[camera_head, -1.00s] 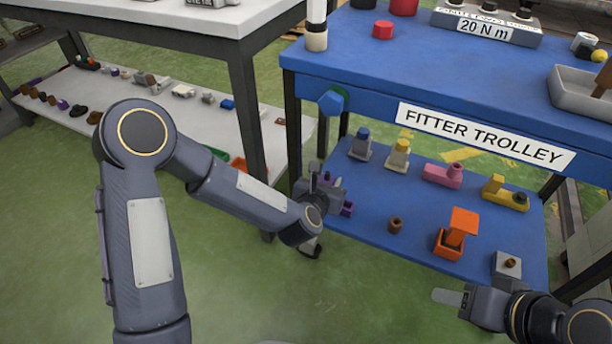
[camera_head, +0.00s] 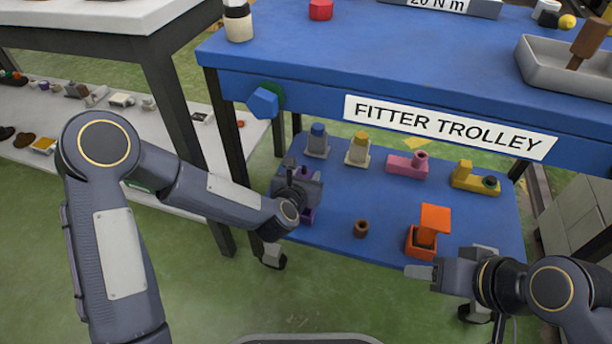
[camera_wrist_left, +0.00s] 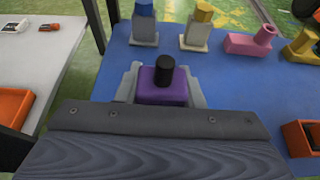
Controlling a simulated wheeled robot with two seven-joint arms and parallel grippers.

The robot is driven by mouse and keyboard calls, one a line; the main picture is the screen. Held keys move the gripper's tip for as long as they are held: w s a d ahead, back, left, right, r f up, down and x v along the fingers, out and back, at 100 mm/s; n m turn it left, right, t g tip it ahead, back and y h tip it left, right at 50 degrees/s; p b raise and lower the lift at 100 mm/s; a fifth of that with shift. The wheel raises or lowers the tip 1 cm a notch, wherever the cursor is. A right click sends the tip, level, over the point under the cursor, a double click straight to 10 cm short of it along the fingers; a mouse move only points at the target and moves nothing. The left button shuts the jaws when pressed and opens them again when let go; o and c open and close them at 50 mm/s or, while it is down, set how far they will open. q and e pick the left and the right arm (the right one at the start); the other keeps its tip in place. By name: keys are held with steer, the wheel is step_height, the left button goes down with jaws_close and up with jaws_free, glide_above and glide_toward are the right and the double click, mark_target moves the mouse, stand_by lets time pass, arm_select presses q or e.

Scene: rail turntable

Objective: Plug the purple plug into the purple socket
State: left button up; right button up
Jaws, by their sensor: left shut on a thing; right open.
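My left gripper (camera_head: 298,190) is shut on the purple plug, over the left part of the trolley's lower shelf. In the left wrist view the plug (camera_wrist_left: 163,90) is a purple block with a black cylinder standing up from it, between two grey fingers. In the head view only bits of purple (camera_head: 307,215) show around the gripper. I cannot tell whether they are all the plug or partly a socket. I cannot make out a separate purple socket. My right gripper (camera_head: 420,271) is open and empty near the shelf's front right.
The blue lower shelf (camera_head: 335,195) holds a blue-topped piece (camera_head: 318,142), a yellow-topped piece (camera_head: 358,150), a pink piece (camera_head: 406,165), a yellow piece (camera_head: 474,178), an orange piece (camera_head: 427,235) and a brown cylinder (camera_head: 361,229). The trolley top (camera_head: 400,60) overhangs behind. A white-topped bench (camera_head: 95,22) stands left.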

arm_select(q)
steer(key=shift+f+b, duration=1.8)
steer(key=shift+b, duration=0.05)
steer(key=shift+f+p, duration=0.25)
steer(key=shift+p, duration=0.15)
steer(key=shift+f, duration=0.85)
steer(key=shift+f, duration=1.6)
steer(key=shift+f, duration=0.3)
steer(key=shift+f, duration=0.15)
steer(key=o, duration=1.1)
